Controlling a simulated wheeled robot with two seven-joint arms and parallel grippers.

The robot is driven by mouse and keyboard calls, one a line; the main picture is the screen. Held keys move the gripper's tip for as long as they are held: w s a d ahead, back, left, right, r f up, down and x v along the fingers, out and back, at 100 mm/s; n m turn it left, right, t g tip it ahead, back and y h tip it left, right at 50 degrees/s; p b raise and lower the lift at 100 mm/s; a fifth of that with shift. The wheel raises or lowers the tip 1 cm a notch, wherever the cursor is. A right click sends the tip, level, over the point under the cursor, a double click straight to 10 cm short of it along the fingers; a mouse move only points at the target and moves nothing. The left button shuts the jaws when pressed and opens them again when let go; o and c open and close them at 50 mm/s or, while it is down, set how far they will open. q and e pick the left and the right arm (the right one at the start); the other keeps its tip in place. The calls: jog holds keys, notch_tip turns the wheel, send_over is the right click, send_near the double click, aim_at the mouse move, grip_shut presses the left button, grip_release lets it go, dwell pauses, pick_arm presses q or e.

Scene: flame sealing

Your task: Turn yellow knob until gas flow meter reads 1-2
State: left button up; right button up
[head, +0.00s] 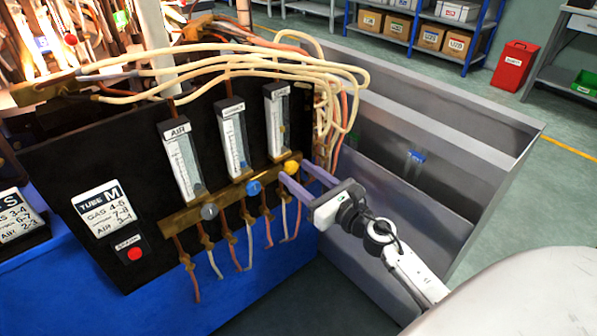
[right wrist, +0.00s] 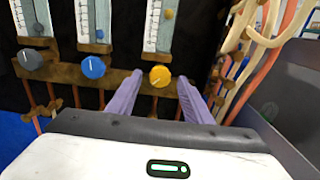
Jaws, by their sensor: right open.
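The yellow knob (head: 291,167) is the rightmost of three knobs on a brass bar at the black panel's lower edge. It also shows in the right wrist view (right wrist: 160,77), with a white mark on its face. Above it stands the gas flow meter (head: 277,119), a clear tube with a scale; its label is hard to read. A yellowish float shows in its tube in the right wrist view (right wrist: 169,14), but the scale figures are too small to read. My right gripper (head: 297,172) is open, its purple fingers pointing at the yellow knob, one on either side. My left gripper is not in view.
The blue knob (head: 254,188) and grey knob (head: 209,211) sit to the left on the brass bar (head: 175,222). Pale hoses (head: 330,85) loop at the panel's right. A tube card (head: 101,209) is on the panel.

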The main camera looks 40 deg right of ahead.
jog(key=shift+w, duration=0.35)
jog(key=c, duration=1.1)
jog(key=shift+o, duration=0.2)
